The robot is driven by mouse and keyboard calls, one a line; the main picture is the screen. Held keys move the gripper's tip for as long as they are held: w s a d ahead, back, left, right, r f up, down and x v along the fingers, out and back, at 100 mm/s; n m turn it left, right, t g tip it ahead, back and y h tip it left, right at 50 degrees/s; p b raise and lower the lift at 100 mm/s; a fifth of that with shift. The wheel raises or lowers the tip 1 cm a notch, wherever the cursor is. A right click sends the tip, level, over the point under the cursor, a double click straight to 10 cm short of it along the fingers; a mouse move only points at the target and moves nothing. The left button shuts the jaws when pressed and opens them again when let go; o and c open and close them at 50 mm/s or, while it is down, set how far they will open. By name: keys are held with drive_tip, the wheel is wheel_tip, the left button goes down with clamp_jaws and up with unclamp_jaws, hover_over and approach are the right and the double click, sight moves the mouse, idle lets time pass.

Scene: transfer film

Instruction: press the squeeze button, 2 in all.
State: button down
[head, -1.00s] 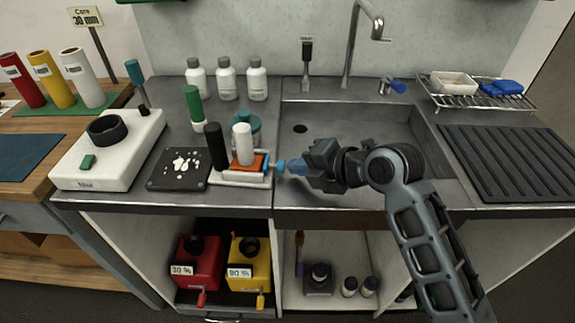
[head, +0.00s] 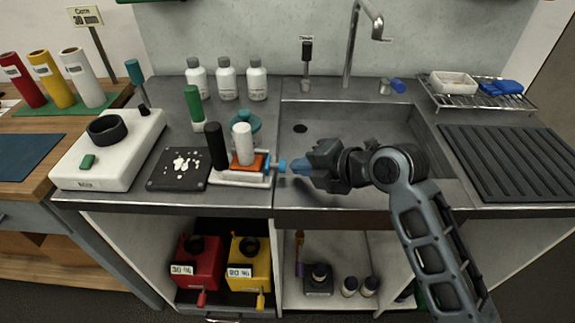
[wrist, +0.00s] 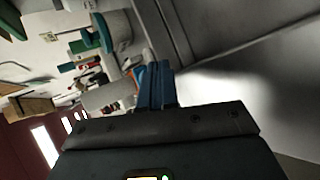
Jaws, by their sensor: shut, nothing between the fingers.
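A small device (head: 228,180) with a white base and an orange pad stands at the front edge of the counter, left of the sink. A blue knob (head: 276,165), which I take for the squeeze button, sticks out of its right side. A white cylinder (head: 243,144) and a black cylinder (head: 215,146) stand upright at the device. My gripper (head: 300,167) is right of the knob at about its height, pointing left, with a small gap between them. Its blue fingers are shut and empty; they also show in the wrist view (wrist: 155,86).
A black plate with white bits (head: 178,168) lies left of the device. A white machine with a green button (head: 88,161) stands further left. The sink (head: 350,135) lies behind my gripper. Several white bottles (head: 226,80) stand at the back.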

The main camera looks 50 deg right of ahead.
drive_tip(key=shift+s+d, duration=0.35)
drive_tip(key=shift+s, duration=0.2)
drive_tip(key=shift+s+d, duration=0.7)
drive_tip(key=shift+s, duration=0.35)
drive_tip(key=shift+s+d, duration=0.7)
drive_tip(key=shift+s, duration=0.35)
